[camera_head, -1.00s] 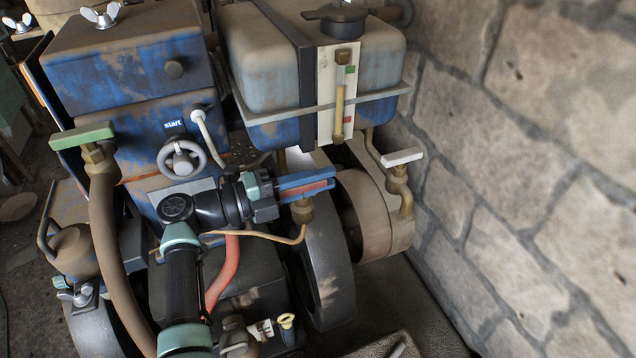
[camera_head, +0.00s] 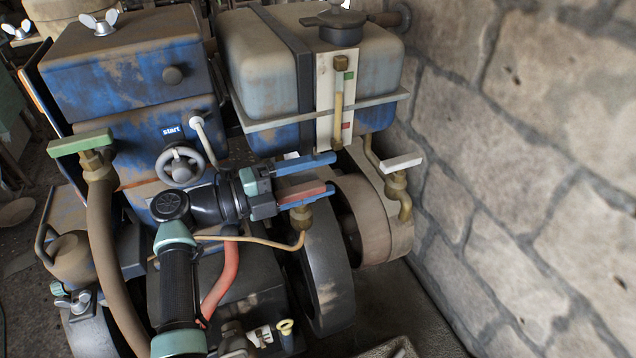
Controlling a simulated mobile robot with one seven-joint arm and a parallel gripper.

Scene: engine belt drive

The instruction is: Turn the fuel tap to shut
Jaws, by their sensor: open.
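The fuel tap is a brass body (camera_head: 301,214) below the tank, with a red lever (camera_head: 303,192) on top and a thin fuel pipe leading left. The lever lies roughly level, across the upright line of the tap. My gripper (camera_head: 332,174) has two blue fingers, open, one on each side of the lever. The lever is close to the lower finger; I cannot tell if they touch. A clear gap shows between the lever and the upper finger. My gripper hides part of the lever's left end and the pipe above the tap.
A white-levered tap (camera_head: 402,162) is at right and a green-levered one (camera_head: 80,142) at left. The fuel tank (camera_head: 262,60) and its sight gauge (camera_head: 338,95) are above. A handwheel (camera_head: 181,164) and flywheel (camera_head: 328,270) are close by. A stone wall (camera_head: 530,150) bounds the right.

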